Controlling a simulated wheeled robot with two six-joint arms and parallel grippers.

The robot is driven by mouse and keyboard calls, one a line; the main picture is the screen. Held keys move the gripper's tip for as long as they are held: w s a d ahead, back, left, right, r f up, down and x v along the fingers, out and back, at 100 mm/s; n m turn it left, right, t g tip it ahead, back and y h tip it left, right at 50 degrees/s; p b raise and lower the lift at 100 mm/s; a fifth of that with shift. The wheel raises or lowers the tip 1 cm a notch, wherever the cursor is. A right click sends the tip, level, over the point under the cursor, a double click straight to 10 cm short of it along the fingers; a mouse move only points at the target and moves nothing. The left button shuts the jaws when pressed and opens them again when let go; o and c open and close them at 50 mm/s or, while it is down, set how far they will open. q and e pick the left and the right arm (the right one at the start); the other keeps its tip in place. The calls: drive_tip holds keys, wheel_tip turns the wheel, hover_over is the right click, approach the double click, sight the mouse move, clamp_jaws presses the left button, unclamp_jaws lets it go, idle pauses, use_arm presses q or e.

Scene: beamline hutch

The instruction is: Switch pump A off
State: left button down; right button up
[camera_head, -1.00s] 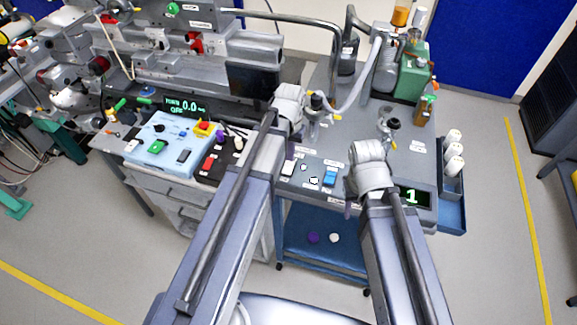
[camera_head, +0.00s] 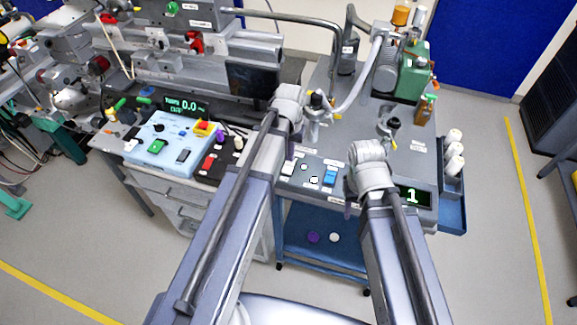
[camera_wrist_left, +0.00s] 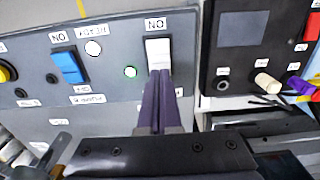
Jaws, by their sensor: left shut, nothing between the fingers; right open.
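A white rocker switch (camera_wrist_left: 158,53) is on the grey cart's control panel, under a label reading ON upside down in the left wrist view.
Two small round lamps (camera_wrist_left: 130,72) lie between the switches. The green pump (camera_head: 411,72), glassware and hoses stand at the cart's back. A display reading 1 (camera_head: 411,196) is at the front right. A light blue control box (camera_head: 165,145) is on the left bench.

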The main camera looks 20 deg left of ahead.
use_arm(q)
drive_tip(key=shift+f+b, duration=0.7)
drive_tip(key=shift+f, duration=0.05)
drive_tip(key=shift+r, duration=0.15)
wheel_tip(320, 180, up, 7)
drive_tip(key=p, duration=0.7)
idle(0.3)
drive_tip(key=s+d+f+m+y+b, duration=0.1)
drive_tip(key=s+d+m, duration=0.2)
drive_tip(key=s+d, duration=0.7)
drive_tip(key=s, duration=0.4)
drive_tip(key=shift+s+d+f+b, duration=0.2)
drive_tip(key=shift+d+f+b, duration=0.1)
drive_tip(key=shift+f, duration=0.1)
idle(0.9)
